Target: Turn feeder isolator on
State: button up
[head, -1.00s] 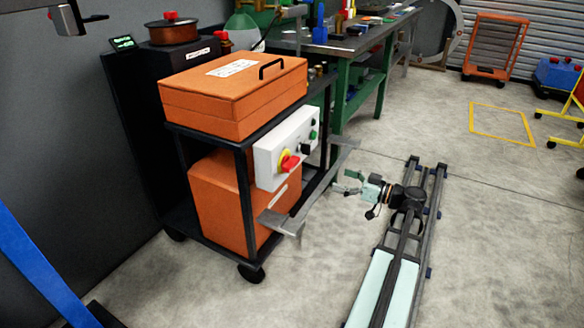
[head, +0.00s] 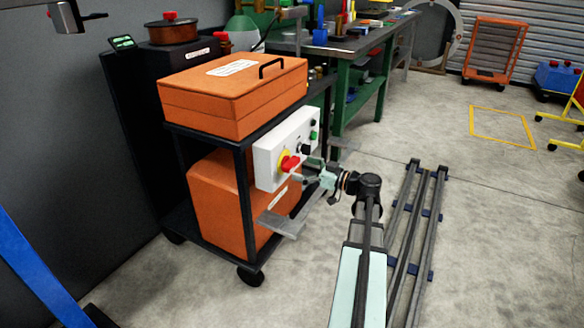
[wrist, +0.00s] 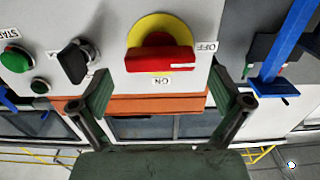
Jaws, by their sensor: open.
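The feeder isolator is a red rotary handle on a yellow disc (head: 289,163) on the front of a light grey control box (head: 267,172). In the wrist view the red handle (wrist: 160,60) lies crosswise, one end towards the OFF label (wrist: 210,47) on the right. The ON label (wrist: 160,81) is below the disc. My gripper (head: 304,171) is close in front of the box in the head view. In the wrist view my open gripper (wrist: 160,92) has its fingers spread to either side of the handle and below it in the picture, with nothing between them. Contact is not visible.
A black selector knob (wrist: 75,60) and a green START button (wrist: 15,59) sit on the same panel. The box is on a black cart with orange cases (head: 230,100). A grey metal arm (head: 281,224) juts out below the box. Open floor lies right of the rail.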

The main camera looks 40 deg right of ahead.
aim_at(295, 165)
jog(key=shift+x, duration=2.05)
jog(key=c, duration=1)
